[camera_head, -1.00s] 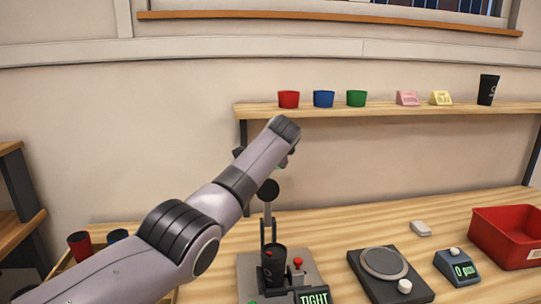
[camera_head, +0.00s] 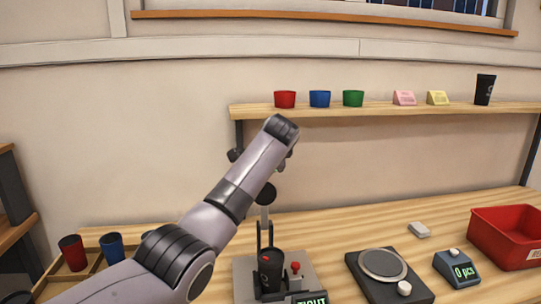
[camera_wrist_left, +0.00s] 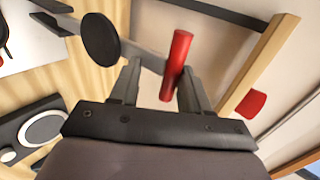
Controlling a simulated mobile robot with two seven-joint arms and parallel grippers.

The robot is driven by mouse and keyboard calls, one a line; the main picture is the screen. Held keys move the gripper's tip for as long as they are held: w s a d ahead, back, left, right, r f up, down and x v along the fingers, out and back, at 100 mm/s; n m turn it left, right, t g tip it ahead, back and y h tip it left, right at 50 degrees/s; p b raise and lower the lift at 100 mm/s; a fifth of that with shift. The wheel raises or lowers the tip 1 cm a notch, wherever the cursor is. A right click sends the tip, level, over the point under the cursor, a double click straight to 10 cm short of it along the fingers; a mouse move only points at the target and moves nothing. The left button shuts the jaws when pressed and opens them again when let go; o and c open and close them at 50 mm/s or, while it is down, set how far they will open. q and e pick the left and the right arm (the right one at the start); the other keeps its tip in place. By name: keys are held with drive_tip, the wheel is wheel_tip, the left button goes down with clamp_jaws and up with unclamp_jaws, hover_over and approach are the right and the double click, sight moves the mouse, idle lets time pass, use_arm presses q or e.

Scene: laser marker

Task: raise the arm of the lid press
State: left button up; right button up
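The lid press (camera_head: 244,280) stands on the table, partly hidden by my left arm in the head view. Its grey arm stands up from the hinge, with a round black pad (camera_head: 266,194) well above a dark cup (camera_head: 270,270) on the base. The left wrist view shows the black pad (camera_wrist_left: 100,38), the grey press arm (camera_wrist_left: 143,56) and a red handle (camera_wrist_left: 179,52) at its end. My left gripper (camera_wrist_left: 160,80) is open around the end of the press arm, with the handle close to the right finger. I cannot tell whether they touch. My right gripper is not in view.
A scale (camera_head: 382,265), a small counter (camera_head: 458,268) and a red bin (camera_head: 505,235) stand right of the press. A wall shelf (camera_head: 380,110) with cups and small signs is behind my left wrist. A red cup (camera_head: 73,253) and blue cup (camera_head: 112,247) stand at left.

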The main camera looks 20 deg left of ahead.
use_arm(q)
drive_tip(key=shift+r+b+v, duration=0.25)
drive_tip(key=shift+b+v, duration=0.15)
drive_tip(key=shift+v, duration=2.35)
drive_tip(key=shift+w, duration=0.2)
